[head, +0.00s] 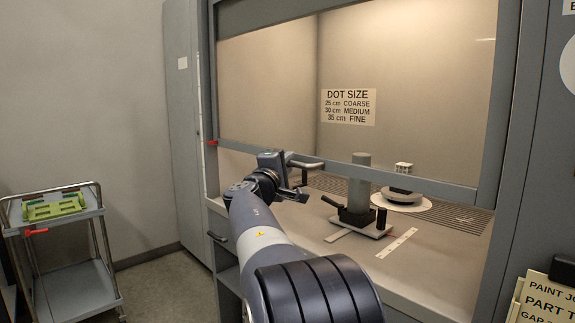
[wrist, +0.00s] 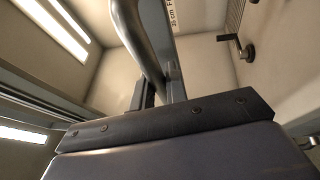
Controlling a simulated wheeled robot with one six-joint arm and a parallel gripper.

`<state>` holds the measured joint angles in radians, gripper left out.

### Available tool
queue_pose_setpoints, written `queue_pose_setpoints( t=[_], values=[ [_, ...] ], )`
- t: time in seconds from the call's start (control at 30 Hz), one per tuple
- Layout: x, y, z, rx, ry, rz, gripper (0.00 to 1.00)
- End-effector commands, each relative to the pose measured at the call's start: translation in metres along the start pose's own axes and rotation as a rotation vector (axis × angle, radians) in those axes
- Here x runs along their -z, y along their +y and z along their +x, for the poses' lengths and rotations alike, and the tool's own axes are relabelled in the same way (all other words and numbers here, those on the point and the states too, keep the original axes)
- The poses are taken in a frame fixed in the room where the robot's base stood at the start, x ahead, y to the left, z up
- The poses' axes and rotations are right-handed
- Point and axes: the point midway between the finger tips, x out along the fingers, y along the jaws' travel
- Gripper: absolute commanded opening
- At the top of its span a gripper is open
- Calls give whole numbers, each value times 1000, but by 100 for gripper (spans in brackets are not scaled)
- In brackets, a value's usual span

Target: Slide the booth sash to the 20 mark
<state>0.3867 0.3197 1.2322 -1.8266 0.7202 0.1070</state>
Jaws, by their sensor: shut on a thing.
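The booth sash is a clear pane with a grey bottom rail (head: 420,184); it is partly raised, with an open gap under it. Its handle (head: 308,165) is a short bar on that rail, and the curved bar of the handle (wrist: 137,35) also fills the upper middle of the wrist view. My gripper (head: 284,164) is at the handle's left end and shut on it; its jaws (wrist: 160,95) also show in the wrist view. A red pointer (head: 212,142) sits at the rail's left end, beside the left post. Mark numbers there are too small to read.
Inside the booth are a grey cylinder on a clamp base (head: 358,185), a round stand (head: 403,200) and a ruler strip (head: 396,243). A cart (head: 68,213) with a green tray (head: 54,208) stands at left. Paper signs (head: 545,300) are at lower right.

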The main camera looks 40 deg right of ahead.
Motion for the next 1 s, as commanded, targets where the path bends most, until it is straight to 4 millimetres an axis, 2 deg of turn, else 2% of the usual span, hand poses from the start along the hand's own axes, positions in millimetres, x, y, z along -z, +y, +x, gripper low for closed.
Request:
queue_pose_setpoints(
  t=[0.37,0.4,0.63,0.87,1.0],
  values=[
    [0,-1,0,1,0,0,0],
    [0,-1,0,1,0,0,18],
    [0,-1,0,1,0,0,36],
    [0,-1,-1,0,0,0,36],
    [1,0,-13,0,1,1,36]
  ],
)
